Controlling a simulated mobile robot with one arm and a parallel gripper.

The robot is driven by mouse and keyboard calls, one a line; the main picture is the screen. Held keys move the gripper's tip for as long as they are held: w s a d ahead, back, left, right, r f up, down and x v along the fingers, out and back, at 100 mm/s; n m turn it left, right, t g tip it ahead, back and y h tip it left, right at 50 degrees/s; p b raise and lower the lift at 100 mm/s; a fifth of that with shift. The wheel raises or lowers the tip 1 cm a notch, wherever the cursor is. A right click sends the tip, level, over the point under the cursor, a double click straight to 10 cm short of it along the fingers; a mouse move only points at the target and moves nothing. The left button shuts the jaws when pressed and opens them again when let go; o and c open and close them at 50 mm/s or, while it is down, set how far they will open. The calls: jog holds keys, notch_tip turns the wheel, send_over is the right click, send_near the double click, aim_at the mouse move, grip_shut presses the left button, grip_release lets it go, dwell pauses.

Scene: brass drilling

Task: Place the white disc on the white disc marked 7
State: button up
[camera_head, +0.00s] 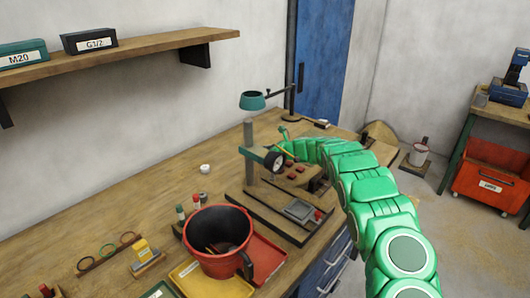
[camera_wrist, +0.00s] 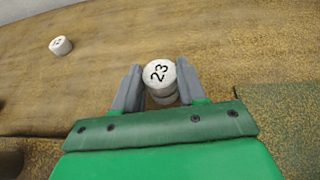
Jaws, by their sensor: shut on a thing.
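A white disc marked 23 (camera_wrist: 160,72) is between the two grey fingers of my gripper (camera_wrist: 159,68) in the wrist view, and the gripper is shut on it. Another white round piece (camera_wrist: 165,97) shows just below it, mostly covered; I cannot tell whether the two touch, and no mark on it is visible. A separate white disc (camera_wrist: 60,45) lies on the wood at upper left, its mark too small to read. In the head view a small white disc (camera_head: 205,168) sits on the bench, left of the drill stand. My gripper's fingertips cannot be made out there.
The drill stand (camera_head: 249,150) with a round dial stands close to my arm. A red bucket (camera_head: 205,261), a yellow tray (camera_head: 190,283) and a red tray (camera_head: 268,262) are at the front. A teal lamp (camera_head: 252,101) stands behind. The bench left of the drill is mostly clear.

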jog(key=shift+f, duration=0.1)
jog(key=o, duration=1)
jog(key=shift+r, duration=0.2)
jog(key=shift+v, duration=6.05)
jog(key=shift+w, duration=0.1)
